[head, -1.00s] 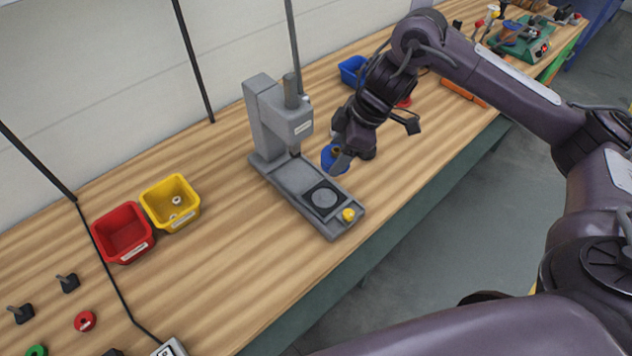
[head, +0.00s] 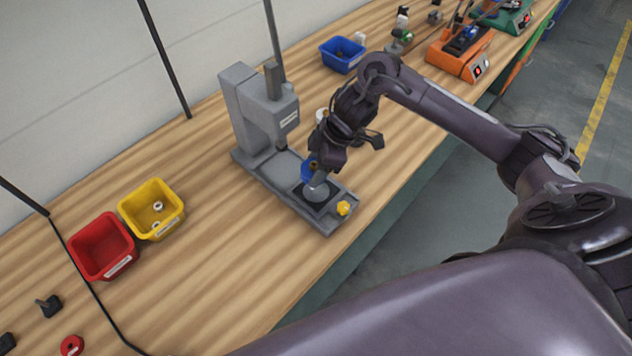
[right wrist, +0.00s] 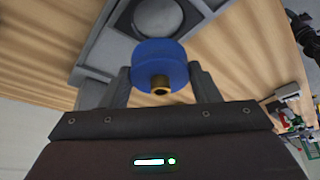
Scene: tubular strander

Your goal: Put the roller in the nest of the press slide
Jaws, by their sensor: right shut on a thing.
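The roller (right wrist: 160,62) is blue with a brass-coloured hub in its centre. My right gripper (right wrist: 160,82) is shut on it, with one finger on each side. In the head view the roller (head: 308,172) is partly hidden by my right gripper (head: 313,178), and it is over the grey press slide (head: 319,225). The nest (head: 318,194) is a dark square plate with a round grey disc on the slide. In the right wrist view the round nest (right wrist: 155,16) lies just beyond the roller. I cannot tell whether the roller touches the slide. My left gripper is not in view.
The grey press column (head: 250,110) stands behind the slide, and a yellow knob (head: 343,208) is at its front end. Yellow (head: 150,210) and red (head: 103,247) bins stand left. A blue bin (head: 342,55) and an orange machine (head: 460,55) stand farther back.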

